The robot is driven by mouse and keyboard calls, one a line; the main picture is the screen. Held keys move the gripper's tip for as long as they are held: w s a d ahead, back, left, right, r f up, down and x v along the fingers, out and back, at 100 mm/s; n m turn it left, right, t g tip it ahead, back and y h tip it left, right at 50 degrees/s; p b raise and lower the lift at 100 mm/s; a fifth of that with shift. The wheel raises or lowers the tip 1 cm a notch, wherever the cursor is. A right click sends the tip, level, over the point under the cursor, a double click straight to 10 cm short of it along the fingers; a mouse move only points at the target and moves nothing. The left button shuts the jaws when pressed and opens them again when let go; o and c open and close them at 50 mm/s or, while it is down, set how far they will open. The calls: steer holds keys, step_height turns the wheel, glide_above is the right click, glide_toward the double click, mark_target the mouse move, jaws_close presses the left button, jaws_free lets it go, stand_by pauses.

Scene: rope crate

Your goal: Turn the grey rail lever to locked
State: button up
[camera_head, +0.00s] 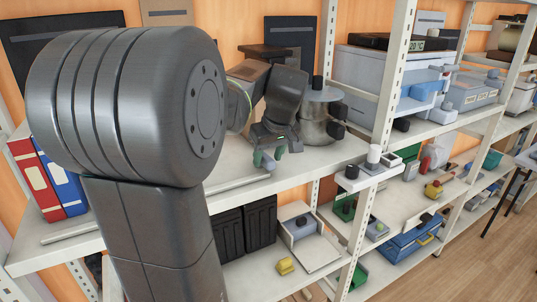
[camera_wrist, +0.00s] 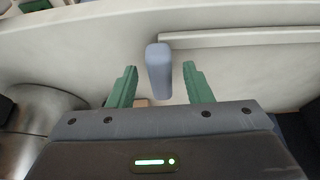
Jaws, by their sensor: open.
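The grey rail lever (camera_wrist: 158,70) is a short, rounded blue-grey bar in the wrist view, close to the end of a pale rail (camera_wrist: 240,38). My gripper (camera_wrist: 160,72) is open, with one green finger on each side of the lever and a visible gap on both sides. In the head view my gripper (camera_head: 268,158) is low at the front of the upper shelf (camera_head: 345,152). The lever (camera_head: 268,163) shows there as a small grey-blue piece by the green fingertips, partly hidden. I cannot read any locked marking.
A metal pot (camera_head: 318,120) stands close to the right of my gripper. A small ledge with a white-topped knob (camera_head: 373,157) juts out at the post. Red and blue binders (camera_head: 50,178) stand at the left. Black bins (camera_head: 245,228) and a yellow block (camera_head: 286,266) are below.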

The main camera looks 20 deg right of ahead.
steer(key=shift+c, duration=0.3)
jaws_close()
